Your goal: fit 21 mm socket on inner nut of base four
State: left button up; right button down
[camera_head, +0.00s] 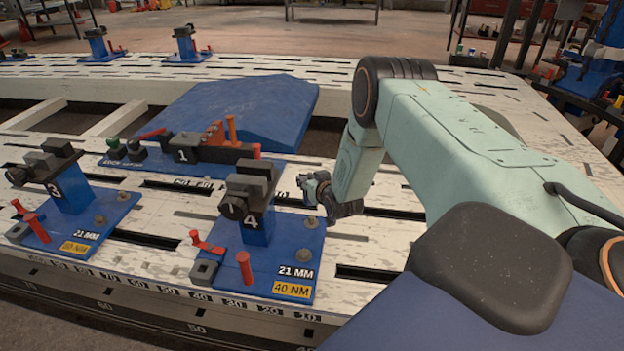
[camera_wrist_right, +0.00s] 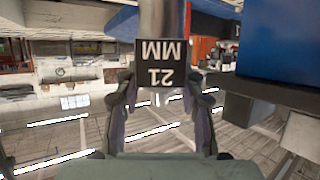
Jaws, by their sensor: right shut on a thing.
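Base four (camera_head: 255,262) is a blue plate with a dark clamp on a post marked 4, labelled 21 MM and 40 NM. Two grey nuts show on its right side, one nearer the front (camera_head: 304,256) and one further back (camera_head: 312,222). My right gripper (camera_head: 312,188) is just behind and above the back nut, apart from the plate. In the right wrist view the right gripper (camera_wrist_right: 161,100) is shut on a socket with a black 21 MM label (camera_wrist_right: 161,64), upside down in the picture. The socket is too small to make out in the head view. My left gripper is out of view.
Base three (camera_head: 75,215) stands to the left, and base one (camera_head: 190,150) lies behind with a large blue block (camera_head: 240,105). Red pegs (camera_head: 244,268) and a red clamp lever (camera_head: 205,243) rise from base four. The slotted white bench (camera_head: 380,190) is bare to the right of the plate.

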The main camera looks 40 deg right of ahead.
jog(key=shift+w+d+f, duration=0.1)
jog(key=shift+d, duration=0.25)
jog(key=shift+f+b, duration=2.4)
jog(key=shift+f, duration=0.4)
jog(key=shift+f+b, duration=1.6)
jog(key=shift+f, duration=0.35)
jog(key=c, duration=0.7)
grip_release()
jog(key=shift+c, duration=0.2)
jog(key=shift+s, duration=0.2)
jog(key=v, duration=1.1)
jog(key=shift+s+a+r, duration=0.25)
jog(key=shift+a, duration=0.1)
